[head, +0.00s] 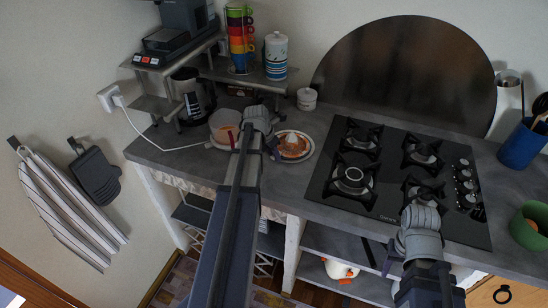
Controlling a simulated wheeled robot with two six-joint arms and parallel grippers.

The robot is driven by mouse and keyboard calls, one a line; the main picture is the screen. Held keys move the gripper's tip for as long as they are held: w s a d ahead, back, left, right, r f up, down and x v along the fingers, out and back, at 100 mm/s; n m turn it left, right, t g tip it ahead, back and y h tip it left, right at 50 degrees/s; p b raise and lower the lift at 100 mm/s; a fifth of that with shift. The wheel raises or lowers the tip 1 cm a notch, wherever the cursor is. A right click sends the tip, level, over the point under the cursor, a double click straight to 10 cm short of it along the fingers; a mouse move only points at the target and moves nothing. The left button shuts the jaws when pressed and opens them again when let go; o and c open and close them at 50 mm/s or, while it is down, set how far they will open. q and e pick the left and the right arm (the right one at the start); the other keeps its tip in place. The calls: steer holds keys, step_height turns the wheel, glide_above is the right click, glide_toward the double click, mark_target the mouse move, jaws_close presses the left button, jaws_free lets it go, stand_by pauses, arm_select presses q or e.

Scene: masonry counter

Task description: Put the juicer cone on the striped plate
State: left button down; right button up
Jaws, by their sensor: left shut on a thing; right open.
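The striped plate (309,154) lies on the counter left of the hob, with an orange-brown pattern and a pale rim. A small whitish piece, which looks like the juicer cone (291,137), shows over the plate. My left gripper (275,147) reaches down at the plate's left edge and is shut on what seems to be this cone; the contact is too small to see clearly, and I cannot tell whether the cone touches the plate. My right gripper (387,260) is open and empty by the counter's front edge, below the hob.
A clear bowl with pinkish contents (224,127) stands left of my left arm. A white lidded jar (307,99) is behind the plate. The black hob (385,207) fills the middle right. A green bowl (526,235) and blue utensil pot (522,147) stand at right.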

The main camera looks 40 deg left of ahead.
arm_select(q)
steer(key=shift+f, duration=0.1)
steer(key=c, duration=0.7)
jaws_free()
steer(key=p+v, duration=1.1)
steer(key=v, duration=0.1)
